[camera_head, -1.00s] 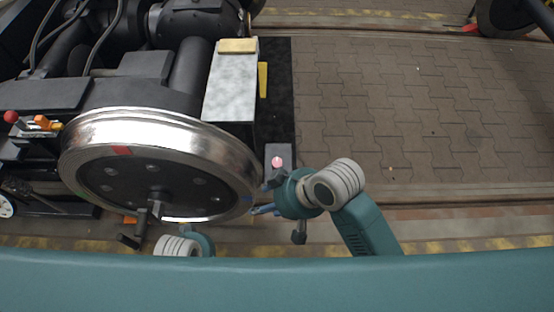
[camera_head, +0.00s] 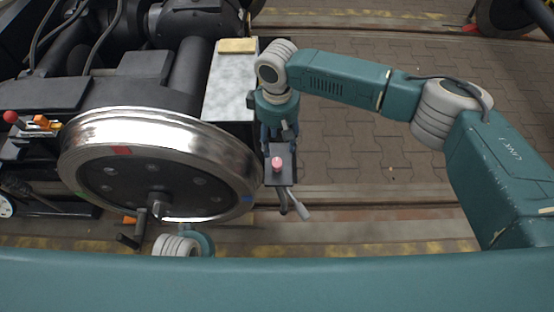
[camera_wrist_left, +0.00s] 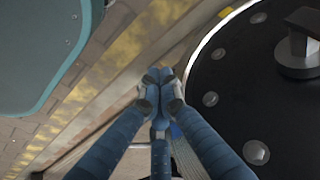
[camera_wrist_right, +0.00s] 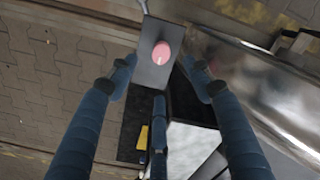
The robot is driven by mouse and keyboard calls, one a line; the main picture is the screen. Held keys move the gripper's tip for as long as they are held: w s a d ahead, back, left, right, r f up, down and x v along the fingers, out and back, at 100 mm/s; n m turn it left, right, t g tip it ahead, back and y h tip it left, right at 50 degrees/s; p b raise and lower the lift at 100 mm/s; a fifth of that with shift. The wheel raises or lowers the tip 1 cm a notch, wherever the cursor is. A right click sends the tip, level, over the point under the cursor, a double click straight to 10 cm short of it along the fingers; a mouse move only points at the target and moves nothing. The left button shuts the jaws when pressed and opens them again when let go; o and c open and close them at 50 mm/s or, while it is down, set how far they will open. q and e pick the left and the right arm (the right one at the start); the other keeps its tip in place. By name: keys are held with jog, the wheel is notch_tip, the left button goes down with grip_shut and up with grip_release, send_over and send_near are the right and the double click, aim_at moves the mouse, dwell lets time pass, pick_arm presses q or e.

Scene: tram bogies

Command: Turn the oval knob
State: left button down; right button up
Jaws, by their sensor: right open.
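The pink knob (camera_head: 277,163) sits on a grey plate beside the large wheel. In the right wrist view the knob (camera_wrist_right: 161,53) looks nearly round and has a small white mark. My right gripper (camera_wrist_right: 160,66) is open, with its fingers spread on either side of the plate and nothing between them touching the knob. In the head view my right gripper (camera_head: 278,136) is just beyond the knob, pointing toward it. My left gripper (camera_wrist_left: 159,76) has its fingertips together, empty, beside the wheel's dark face. In the head view its fingers are hidden.
The large steel-rimmed wheel (camera_head: 165,150) stands left of the knob. A light grey block (camera_head: 229,90) with a wooden piece (camera_head: 237,46) lies behind. A grey lever (camera_head: 300,207) hangs below the plate. The paving to the right is open, partly crossed by my right arm.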

aim_at(277, 162)
notch_tip(277, 162, down, 9)
jog(key=shift+b, duration=1.1)
pick_arm(q)
jog(key=w+v, duration=0.2)
jog(key=v, duration=0.6)
jog(key=shift+r+t, duration=0.3)
jog(key=shift+r, duration=0.25)
pick_arm(e)
jog(key=shift+a+f, duration=0.1)
jog(key=shift+f, duration=0.45)
pick_arm(q)
jog(key=shift+s, duration=0.15)
pick_arm(e)
jog(key=c, duration=1.2)
